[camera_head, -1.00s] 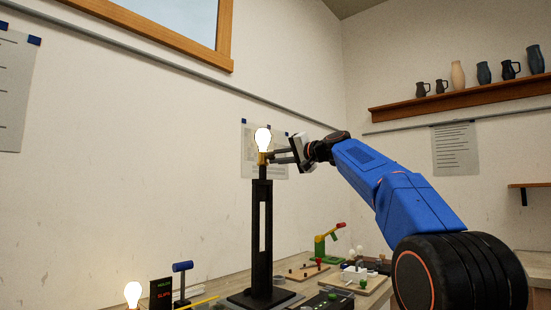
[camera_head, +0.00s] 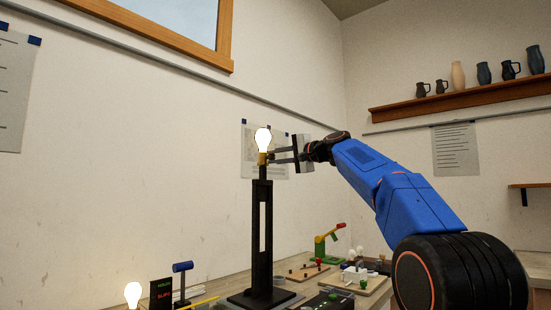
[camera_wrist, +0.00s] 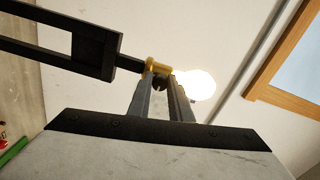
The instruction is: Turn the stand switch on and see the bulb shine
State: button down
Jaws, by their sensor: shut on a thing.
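A glowing white bulb (camera_head: 263,138) sits upright in a brass socket (camera_head: 263,158) on top of a tall black stand (camera_head: 262,240). My gripper (camera_head: 271,156) reaches in from the right at socket height. In the wrist view, the fingers (camera_wrist: 160,82) meet at the brass socket (camera_wrist: 157,66), right beside the shining bulb (camera_wrist: 195,86). The gripper is shut on a small dark part at the socket, which looks like the switch; the fingers mostly hide it. The black stand post (camera_wrist: 92,44) runs off to the left in the wrist view.
A second lit bulb (camera_head: 133,293) stands at the lower left beside a black display box (camera_head: 160,293). A blue-topped post (camera_head: 182,268), wooden boards (camera_head: 358,282) and a green device with a red-tipped lever (camera_head: 327,245) are on the bench. The air around the bulb is clear.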

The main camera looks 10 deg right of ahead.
jog(key=c, duration=1.6)
grip_release()
jog(key=v, duration=1.7)
jog(key=shift+s+d, duration=0.15)
